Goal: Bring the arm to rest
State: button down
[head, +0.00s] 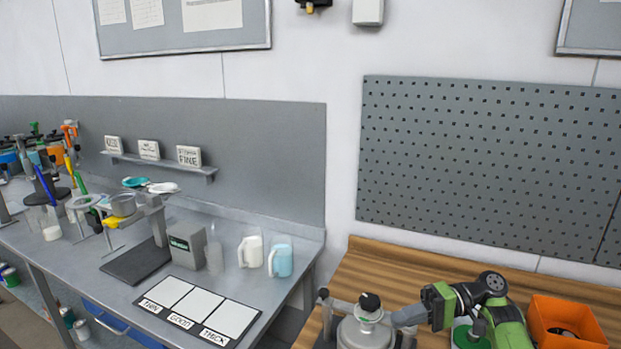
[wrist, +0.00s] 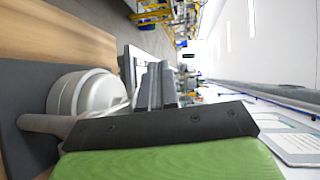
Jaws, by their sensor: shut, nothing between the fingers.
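My green and black arm (head: 485,300) is folded over the wooden bench at the lower right of the head view. In the wrist view my gripper (wrist: 156,82) shows as two grey fingers close together, with nothing between them. My black and green wrist parts fill the bottom of that view. A white-grey round vessel (wrist: 85,95) with a bar-like grey part is beside the fingers there. In the head view a metal pot (head: 364,334) with a black knob stands just left of my arm. I cannot tell whether my gripper touches it.
An orange bin (head: 568,325) is close to the right of my arm. The wooden bench (head: 400,268) is bare behind. To the left, the grey bench (head: 208,212) holds two mugs, a grey device (head: 187,246) and a labelled three-panel mat (head: 198,310). A pegboard (head: 490,160) hangs behind.

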jog(key=s+a+r+n+h, duration=0.1)
jog(key=s+a+r+h, duration=0.1)
jog(key=s+a+h, duration=0.55)
jog(key=s+a+r+n+h, duration=0.15)
jog(key=s+a+h, duration=0.35)
jog(key=a, duration=0.6)
jog(key=s+d+r+m+t+h, duration=0.2)
jog(key=s+d+m+t, duration=0.3)
jog(key=s+d, duration=0.9)
jog(key=s+t+h, duration=0.1)
jog(key=s+t, duration=0.2)
jog(key=s, duration=0.1)
jog(key=shift+t, duration=0.3)
jog(key=shift+s+d+h, duration=0.1)
jog(key=shift+h, duration=0.15)
